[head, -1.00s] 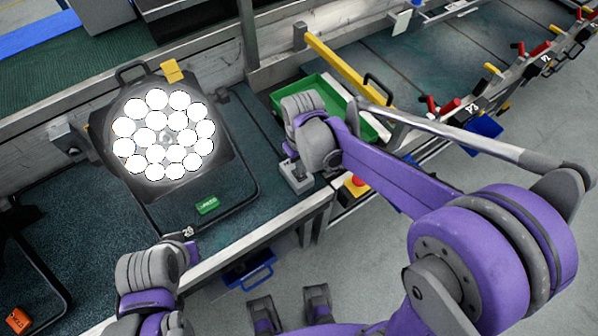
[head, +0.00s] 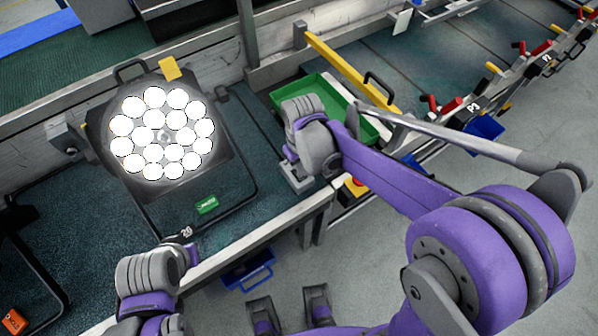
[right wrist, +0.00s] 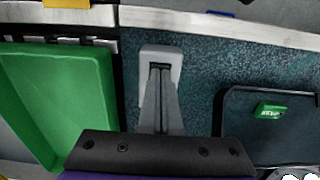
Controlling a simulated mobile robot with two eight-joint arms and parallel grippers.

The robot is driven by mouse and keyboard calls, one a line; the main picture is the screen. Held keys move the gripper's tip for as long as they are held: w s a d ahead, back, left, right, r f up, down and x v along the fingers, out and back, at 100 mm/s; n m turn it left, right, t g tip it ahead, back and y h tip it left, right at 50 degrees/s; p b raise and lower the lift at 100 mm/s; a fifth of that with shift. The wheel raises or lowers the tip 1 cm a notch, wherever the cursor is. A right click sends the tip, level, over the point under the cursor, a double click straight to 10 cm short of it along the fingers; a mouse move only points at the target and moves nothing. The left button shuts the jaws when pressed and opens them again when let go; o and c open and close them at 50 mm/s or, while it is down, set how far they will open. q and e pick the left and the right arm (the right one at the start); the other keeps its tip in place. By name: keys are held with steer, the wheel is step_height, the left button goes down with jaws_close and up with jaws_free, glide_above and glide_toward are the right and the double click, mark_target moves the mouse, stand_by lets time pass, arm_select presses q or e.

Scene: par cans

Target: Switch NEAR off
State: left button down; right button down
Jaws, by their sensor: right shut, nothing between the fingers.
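A black par can (head: 218,172) stands on the bench with all its round lenses lit white. A light grey switch box (head: 297,182) sits on the bench right of the lamp. In the right wrist view the box (right wrist: 173,57) has a dark slot. My right gripper (right wrist: 160,78) is shut and empty, its fingertips at the box; contact cannot be told. My left gripper (head: 190,252) is at the bench's front edge, fingers not distinguishable.
A green tray (head: 365,125) stands close to the right of the switch box. An orange tag (head: 14,321) lies by another black frame at lower left. A yellow bar (head: 340,66) runs behind the tray. Clamps with red handles (head: 452,105) line the right side.

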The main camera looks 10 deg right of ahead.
steer(key=shift+r+p, duration=2.3)
steer(key=shift+r, duration=1.15)
steer(key=s+d+r+m+t, duration=0.1)
steer(key=s+d+m+t, duration=0.1)
steer(key=s, duration=0.5)
steer(key=s+d+r+m+t+p, duration=0.1)
steer(key=s+d+r+m+t, duration=0.1)
steer(key=s, duration=0.5)
steer(key=d+t, duration=0.1)
steer(key=d, duration=0.1)
steer(key=shift+d, duration=0.3)
steer(key=shift+r, duration=0.1)
